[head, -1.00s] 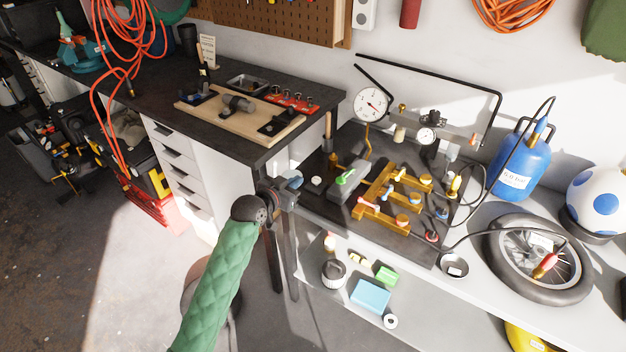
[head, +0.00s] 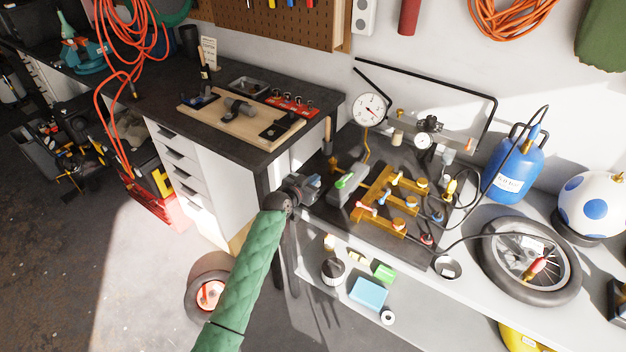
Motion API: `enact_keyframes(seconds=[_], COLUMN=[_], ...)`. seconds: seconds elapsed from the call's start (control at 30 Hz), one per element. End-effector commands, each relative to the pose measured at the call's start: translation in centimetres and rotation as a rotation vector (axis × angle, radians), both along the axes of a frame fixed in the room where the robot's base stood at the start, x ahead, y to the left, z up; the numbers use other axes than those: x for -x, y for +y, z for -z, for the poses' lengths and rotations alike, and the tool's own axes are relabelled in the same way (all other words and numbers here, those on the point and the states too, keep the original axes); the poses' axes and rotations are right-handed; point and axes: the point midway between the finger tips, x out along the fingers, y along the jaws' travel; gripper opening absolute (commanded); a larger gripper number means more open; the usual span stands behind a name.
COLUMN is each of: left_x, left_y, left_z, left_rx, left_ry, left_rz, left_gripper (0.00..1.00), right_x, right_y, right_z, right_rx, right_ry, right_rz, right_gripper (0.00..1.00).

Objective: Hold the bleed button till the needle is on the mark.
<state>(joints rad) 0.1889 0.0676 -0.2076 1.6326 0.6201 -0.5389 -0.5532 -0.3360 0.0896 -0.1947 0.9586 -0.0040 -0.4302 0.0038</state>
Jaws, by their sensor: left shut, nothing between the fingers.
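The large white dial gauge (head: 369,110) stands at the back left of the dark panel board (head: 325,214). Its reddish needle shows, but the mark is too small to read. A smaller gauge (head: 423,140) sits to its right. A brass manifold (head: 377,197) with coloured levers and knobs lies on the board, beside a grey block with a green lever (head: 345,180). I cannot tell which part is the bleed button. My left gripper (head: 316,184) is shut and empty over the board's left edge, left of the grey block, hiding that corner. My right gripper is not in view.
A dark workbench (head: 232,128) is on the left. A blue box (head: 368,291) and small items lie on the grey surface in front.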

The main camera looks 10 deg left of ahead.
Motion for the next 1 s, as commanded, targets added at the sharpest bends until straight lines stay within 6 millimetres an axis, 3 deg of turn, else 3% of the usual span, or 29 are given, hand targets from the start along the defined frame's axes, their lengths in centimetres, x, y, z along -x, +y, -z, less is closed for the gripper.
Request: enact_keyframes(seconds=[0.23, 0.67, 0.7, 0.8, 1.0], left_x=[0.0, 0.0, 0.0, -0.1, 0.0], left_y=[0.1, 0.1, 0.1, 0.1, 0.1], left_z=[1.4, 2.0, 2.3, 3.0, 3.6], left_rx=[-0.001, -0.001, -0.001, -0.001, -0.001], left_ry=[0.0, -0.001, -0.001, -0.002, 0.0], left_rz=[0.0, -0.001, -0.001, 0.001, 0.0], left_gripper=[0.0, 0.0, 0.0, 0.0, 0.0], right_x=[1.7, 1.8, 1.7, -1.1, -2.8], right_y=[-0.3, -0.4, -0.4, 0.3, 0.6], right_z=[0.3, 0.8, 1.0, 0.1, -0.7], right_rx=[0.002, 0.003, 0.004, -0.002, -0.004], right_ry=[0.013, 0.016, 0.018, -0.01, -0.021], right_rz=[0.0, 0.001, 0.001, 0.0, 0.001], right_gripper=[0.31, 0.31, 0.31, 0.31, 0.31])
